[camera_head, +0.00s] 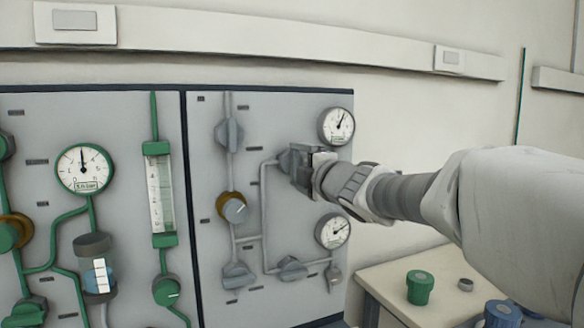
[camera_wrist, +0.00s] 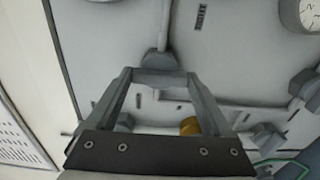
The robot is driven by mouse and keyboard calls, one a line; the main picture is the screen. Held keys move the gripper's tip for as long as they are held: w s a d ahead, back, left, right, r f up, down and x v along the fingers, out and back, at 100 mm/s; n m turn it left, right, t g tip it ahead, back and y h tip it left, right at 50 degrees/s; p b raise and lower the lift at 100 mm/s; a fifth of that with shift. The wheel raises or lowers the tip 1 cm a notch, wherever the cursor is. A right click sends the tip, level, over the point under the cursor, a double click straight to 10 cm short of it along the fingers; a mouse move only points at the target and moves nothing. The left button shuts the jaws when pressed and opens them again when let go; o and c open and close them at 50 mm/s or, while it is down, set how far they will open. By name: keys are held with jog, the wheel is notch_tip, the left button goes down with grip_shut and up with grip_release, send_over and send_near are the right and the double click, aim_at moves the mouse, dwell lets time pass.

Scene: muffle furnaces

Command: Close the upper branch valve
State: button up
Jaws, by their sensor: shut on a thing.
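The upper branch valve (camera_head: 288,158) is a grey valve on the right grey panel, just left of the upper gauge. My gripper (camera_head: 301,168) is at this valve and hides much of it in the head view. In the wrist view my gripper (camera_wrist: 160,77) has its two fingers apart, with the grey valve (camera_wrist: 157,60) at their tips. It is shut on the valve's handle. The handle's exact angle is hard to tell behind the fingers.
The panel also bears a grey valve (camera_head: 229,134), a brass-collared knob (camera_head: 233,207), lower valves (camera_head: 238,275) (camera_head: 291,268), and upper (camera_head: 337,126) and lower (camera_head: 332,230) gauges. A bench (camera_head: 390,282) with a green cap (camera_head: 420,288) stands at lower right.

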jog(key=shift+r, duration=0.1)
jog(key=o, duration=1.1)
jog(key=shift+o, duration=0.2)
jog(key=p+v, duration=0.3)
jog(key=v, duration=1.4)
jog(key=shift+s+p, duration=0.2)
jog(key=shift+p, duration=0.1)
jog(key=shift+d, duration=0.1)
